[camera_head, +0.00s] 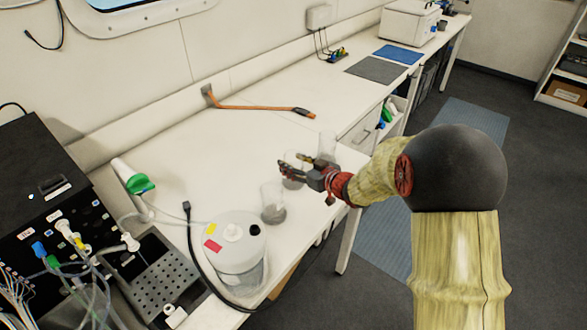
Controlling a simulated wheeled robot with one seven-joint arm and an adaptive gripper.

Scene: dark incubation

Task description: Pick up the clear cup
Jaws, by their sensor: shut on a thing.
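My gripper (296,166) reaches in from the right over the white bench (235,145). Its dark fingers are shut on a clear cup (293,157), which is partly hidden behind them. I cannot tell whether this cup touches the bench. A second clear cup (272,203) stands on the bench to the lower left of the gripper. A third clear cup (328,143) is just behind the gripper to the upper right, partly covered by it.
A white round container (235,255) with a black cable beside it stands near the front. An orange bar (265,110) lies toward the wall. A green-and-white bottle (135,180) and dark equipment (50,210) are on the left. The bench between bar and cups is clear.

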